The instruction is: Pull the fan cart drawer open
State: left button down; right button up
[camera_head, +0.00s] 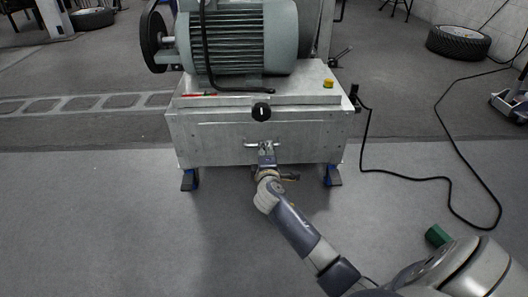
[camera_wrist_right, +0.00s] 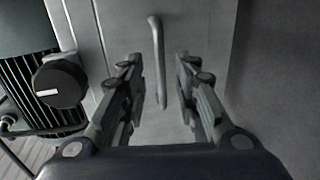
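The fan cart (camera_head: 320,93) is a grey metal box carrying a large motor-like fan unit (camera_head: 240,40). The drawer front (camera_head: 212,148) faces me and looks flush with the cart. Its bar handle (camera_head: 251,144) is horizontal in the head view; in the wrist view the handle (camera_wrist_right: 158,60) runs upright between my fingers. My right gripper (camera_head: 266,152) is at the handle, with its fingers (camera_wrist_right: 160,62) apart on either side of the bar. Gaps show on both sides, so it does not grip the bar. My left gripper is not in view.
A black knob (camera_head: 261,111) sits above the handle and also shows in the wrist view (camera_wrist_right: 60,82). Blue casters (camera_head: 190,179) stand under the cart. A black cable (camera_head: 440,178) lies on the floor at right, near a green cylinder (camera_head: 437,236). The floor at front left is clear.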

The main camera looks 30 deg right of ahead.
jog(key=b+x, duration=0.2)
jog(key=x, duration=0.3)
jog(key=shift+w, duration=0.1)
grip_shut()
